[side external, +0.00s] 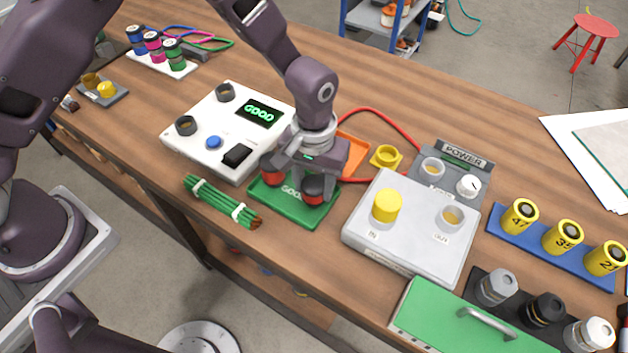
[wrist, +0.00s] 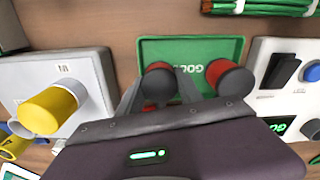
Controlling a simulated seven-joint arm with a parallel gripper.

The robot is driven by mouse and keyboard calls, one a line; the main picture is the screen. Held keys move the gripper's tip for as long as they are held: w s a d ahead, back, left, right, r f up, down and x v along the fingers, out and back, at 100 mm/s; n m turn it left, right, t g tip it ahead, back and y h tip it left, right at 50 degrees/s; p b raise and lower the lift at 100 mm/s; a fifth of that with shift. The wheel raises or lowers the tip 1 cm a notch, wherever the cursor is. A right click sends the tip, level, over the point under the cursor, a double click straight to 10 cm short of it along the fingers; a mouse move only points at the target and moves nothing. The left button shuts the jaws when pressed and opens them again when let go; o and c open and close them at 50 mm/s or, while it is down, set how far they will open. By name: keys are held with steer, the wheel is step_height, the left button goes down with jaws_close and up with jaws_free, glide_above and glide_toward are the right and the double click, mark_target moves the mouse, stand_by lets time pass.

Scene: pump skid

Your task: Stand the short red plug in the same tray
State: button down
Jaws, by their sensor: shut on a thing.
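The green tray (side external: 277,205), marked GOOD, lies on the bench. My gripper (side external: 292,182) is low over it, pointing down and shut on a red plug with a black end (side external: 314,190), on the tray's right side. The held plug also shows between the fingers in the wrist view (wrist: 159,80). Whether its base touches the tray floor I cannot tell. A second red plug with a black end (wrist: 230,78) is in the tray beside it, on the left in the side view (side external: 271,176). My gripper partly hides both plugs.
A white tester (side external: 205,130) stands left of the tray, a grey pump box (side external: 415,225) with a yellow plug (side external: 387,205) to the right. A tied green bundle (side external: 222,202) lies in front. An orange tray (side external: 353,146) and red cable lie behind.

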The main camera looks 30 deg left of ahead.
steer(key=shift+f, duration=0.5)
stand_by(0.5)
steer(key=c, duration=0.7)
jaws_free()
step_height(320, 180, up, 8)
steer(key=shift+a+f, duration=0.1)
steer(key=shift+f, duration=0.1)
steer(key=s+a+r+t, duration=0.1)
steer(key=s+a+r, duration=0.1)
steer(key=a+r, duration=0.3)
steer(key=s+a+r+t+h, duration=0.1)
steer(key=s+a+r, duration=0.1)
steer(key=r, duration=0.5)
steer(key=s+a+r, duration=0.3)
steer(key=a+r, duration=0.1)
steer(key=r, duration=0.3)
steer(key=s+a+r+m+t, duration=0.1)
steer(key=s+a, duration=0.3)
steer(key=s, duration=0.3)
steer(key=s+a+r+m+t+y, duration=0.1)
steer(key=s+a+r+t, duration=0.1)
steer(key=s, duration=0.5)
steer(key=shift+a+t, duration=0.3)
steer(key=shift+a, duration=0.55)
